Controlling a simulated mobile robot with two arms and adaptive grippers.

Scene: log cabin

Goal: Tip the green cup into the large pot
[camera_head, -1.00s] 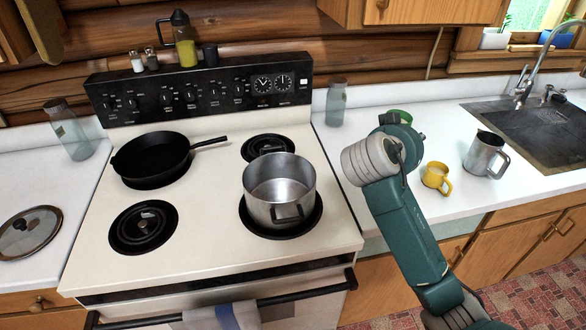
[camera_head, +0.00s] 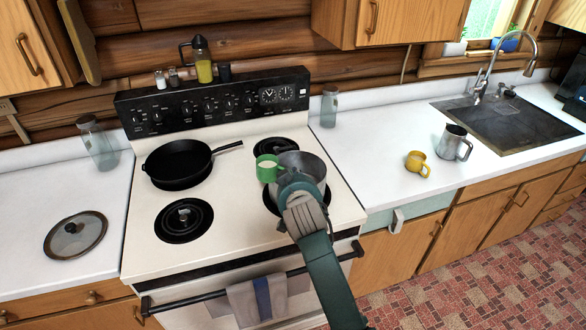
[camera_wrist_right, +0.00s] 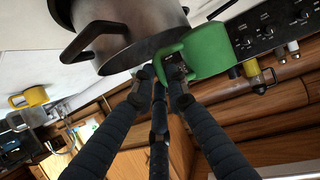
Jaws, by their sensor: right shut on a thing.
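The large pot (camera_head: 305,162) is a steel pot on the front right burner, partly hidden behind my right arm. It also shows in the wrist view (camera_wrist_right: 125,15). The green cup (camera_head: 267,170) is at the pot's left rim in the head view, raised off the counter and looking roughly upright; its contents cannot be seen. In the wrist view the green cup (camera_wrist_right: 208,48) is beside the pot wall. My right gripper (camera_wrist_right: 160,76) is shut on the cup, its fingers at the cup's handle side. My left gripper is not in view.
A black frying pan (camera_head: 180,163) sits on the back left burner. A glass lid (camera_head: 75,237) lies on the left counter. A yellow mug (camera_head: 416,163) and a metal pitcher (camera_head: 453,143) stand on the right counter near the sink (camera_head: 515,135). The front left burner (camera_head: 184,220) is bare.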

